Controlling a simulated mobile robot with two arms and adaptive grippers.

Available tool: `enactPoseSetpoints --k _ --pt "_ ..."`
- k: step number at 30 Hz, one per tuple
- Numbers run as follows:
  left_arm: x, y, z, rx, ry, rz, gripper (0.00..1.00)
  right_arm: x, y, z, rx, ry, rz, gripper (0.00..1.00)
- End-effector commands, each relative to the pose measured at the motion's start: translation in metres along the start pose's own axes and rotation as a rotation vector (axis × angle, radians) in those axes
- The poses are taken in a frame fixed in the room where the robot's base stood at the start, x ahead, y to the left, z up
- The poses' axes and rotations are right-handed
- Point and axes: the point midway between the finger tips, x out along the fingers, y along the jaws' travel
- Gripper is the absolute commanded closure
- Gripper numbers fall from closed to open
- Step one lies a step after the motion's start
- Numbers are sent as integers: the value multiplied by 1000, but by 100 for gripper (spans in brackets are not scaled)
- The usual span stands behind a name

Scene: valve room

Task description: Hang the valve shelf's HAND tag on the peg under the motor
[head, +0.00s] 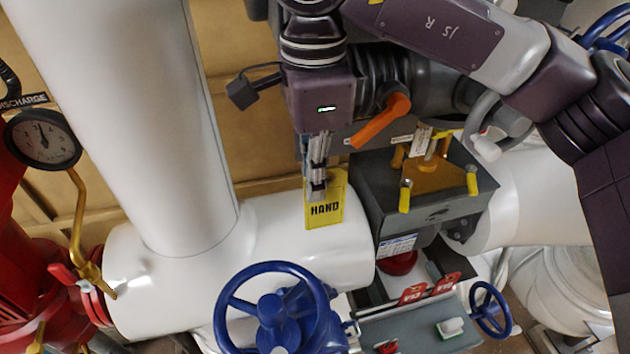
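The yellow HAND tag (325,212) hangs upright below my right gripper (317,192), whose fingers are shut on its upper part. The tag is in front of the white pipe and left of the grey box. The dark ribbed motor (425,75) is at the upper right, partly behind my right arm. I cannot make out the peg under it. The valve shelf (405,330) is at the bottom, with red tags (428,290) and a green-and-white item (450,327). My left gripper is not in view.
An orange lever (382,120) sticks out close to the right gripper. A grey box (415,215) with yellow-capped posts stands right of the tag. A blue handwheel (272,310) is below, and a smaller one (490,308) is at right. A large white pipe (150,110) fills the left.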

Motion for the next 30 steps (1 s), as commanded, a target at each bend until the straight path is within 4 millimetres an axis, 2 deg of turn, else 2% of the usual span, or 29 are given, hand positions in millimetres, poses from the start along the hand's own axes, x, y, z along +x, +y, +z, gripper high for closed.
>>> enactPoseSetpoints --k 30 --pt "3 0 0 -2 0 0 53 4 -11 0 -1 0 -1 100"
